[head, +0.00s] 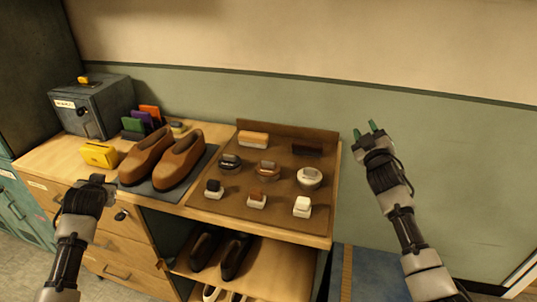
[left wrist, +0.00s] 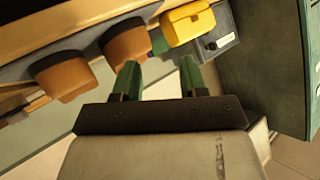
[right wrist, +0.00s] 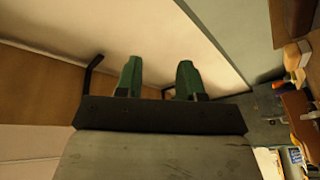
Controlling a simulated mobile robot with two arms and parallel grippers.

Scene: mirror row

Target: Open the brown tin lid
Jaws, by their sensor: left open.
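The brown tin (head: 267,168) is a low round tin in the middle of the brown mat (head: 222,196). Its lid appears to be on, though fine detail is too small to tell. A black tin (head: 230,161) stands to its left and a white tin (head: 309,178) to its right. My left gripper (head: 98,180) is left of the tins, near the counter's front edge; in the left wrist view its fingers (left wrist: 160,80) are apart and empty. My right gripper (head: 365,129) is raised right of the mat; in the right wrist view its fingers (right wrist: 158,78) are apart and empty.
Brown shoes (head: 163,160) stand between my left gripper and the mat. A yellow box (head: 98,154) and grey safe (head: 93,106) are at left. Air above the mat is clear.

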